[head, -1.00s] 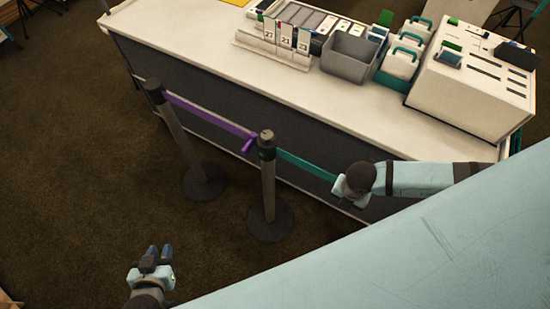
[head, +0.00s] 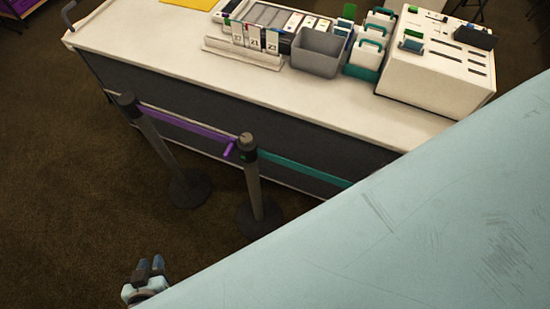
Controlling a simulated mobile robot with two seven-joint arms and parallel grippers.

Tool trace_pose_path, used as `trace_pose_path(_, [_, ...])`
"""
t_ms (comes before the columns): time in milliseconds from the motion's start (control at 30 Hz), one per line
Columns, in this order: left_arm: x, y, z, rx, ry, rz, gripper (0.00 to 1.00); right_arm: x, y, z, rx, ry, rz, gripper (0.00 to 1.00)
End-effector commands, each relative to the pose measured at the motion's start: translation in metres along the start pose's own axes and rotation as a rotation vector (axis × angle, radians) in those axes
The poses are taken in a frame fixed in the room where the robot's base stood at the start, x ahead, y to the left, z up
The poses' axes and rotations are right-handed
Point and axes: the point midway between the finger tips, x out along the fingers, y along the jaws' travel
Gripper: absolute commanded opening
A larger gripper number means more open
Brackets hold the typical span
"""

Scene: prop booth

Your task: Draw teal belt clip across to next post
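A teal belt (head: 305,168) stretches right from the head of the nearer post (head: 253,185) until my pale blue body part hides it. Its clip end is hidden. A purple belt (head: 185,128) runs from the farther left post (head: 160,150) to the nearer post, with a purple end piece (head: 229,150) hanging by the nearer post's head. My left gripper (head: 151,267) is low in the picture, over the carpet, in front of the posts and apart from them; its two fingers look slightly apart with nothing between them. My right gripper is hidden.
A long white-topped counter (head: 130,40) stands behind the posts. It holds a grey bin (head: 317,55), a card rack (head: 243,55), teal-handled boxes and a white slotted case (head: 435,85). The carpet (head: 60,200) left of the posts is clear.

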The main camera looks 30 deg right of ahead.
Motion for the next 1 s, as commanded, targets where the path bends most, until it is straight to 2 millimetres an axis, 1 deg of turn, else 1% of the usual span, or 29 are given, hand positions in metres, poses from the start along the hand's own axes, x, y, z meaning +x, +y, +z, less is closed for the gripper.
trace_pose_path(33, [0.004,0.0,0.005,-0.007,-0.003,-0.002,0.28,0.014,-0.019,-0.005,0.002,0.007,-0.03,0.0])
trace_pose_path(133, [0.006,0.0,0.008,-0.007,-0.007,-0.003,0.28,0.014,-0.03,-0.005,0.003,0.008,-0.03,0.0])
trace_pose_path(333, [0.007,-0.002,0.006,-0.002,-0.003,-0.004,0.28,0.015,-0.027,-0.006,0.005,0.01,-0.025,0.0])
trace_pose_path(633, [0.006,-0.003,0.002,0.001,0.005,-0.003,0.28,0.016,-0.014,-0.007,0.004,0.011,-0.024,0.0])
trace_pose_path(900, [0.005,-0.002,0.003,0.001,0.003,-0.001,0.28,0.015,-0.014,-0.007,0.004,0.011,-0.026,0.0])
trace_pose_path(1000, [0.004,-0.001,0.004,0.001,0.001,-0.001,0.28,0.013,-0.014,-0.006,0.004,0.011,-0.027,0.0])
